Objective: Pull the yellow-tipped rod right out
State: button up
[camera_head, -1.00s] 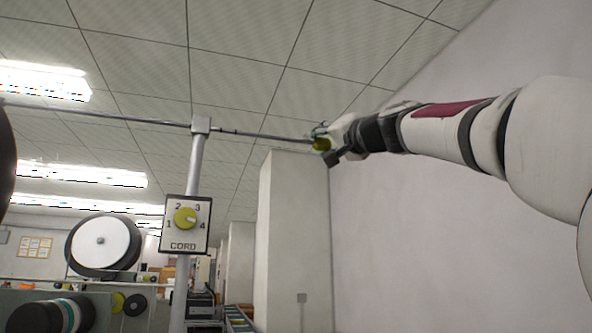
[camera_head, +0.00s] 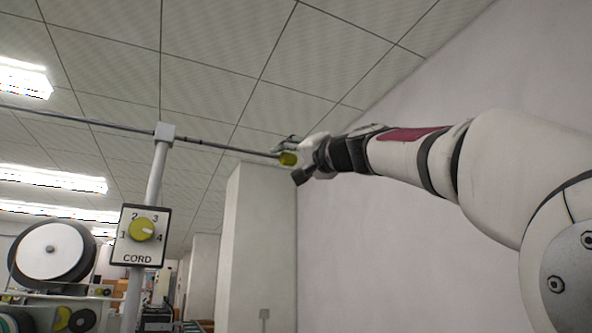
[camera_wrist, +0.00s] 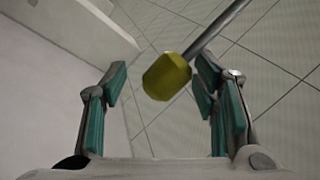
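The rod (camera_head: 225,147) is a thin dark metal bar running through a square block (camera_head: 165,132) on top of a grey post. Its yellow tip (camera_head: 287,159) is at the right end, by my gripper (camera_head: 294,164). In the wrist view, the yellow tip (camera_wrist: 167,76) shows between the two teal-padded fingers of my gripper (camera_wrist: 162,82), nearer the right finger. The rod (camera_wrist: 218,27) leads away to the upper right, behind that finger's tip. A clear gap separates the left finger from the tip. The fingers are open, and I cannot tell whether the right one touches.
A dial plate marked CORD (camera_head: 137,258), with a yellow knob, is fixed on the post below the rod. A white column (camera_head: 260,245) stands behind and below my gripper. A large reel (camera_head: 50,252) is at the lower left. The wall is at the right.

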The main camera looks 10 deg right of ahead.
jog(key=v, duration=1.1)
jog(key=shift+s, duration=0.25)
jog(key=shift+d+f, duration=0.15)
jog(key=shift+f, duration=0.05)
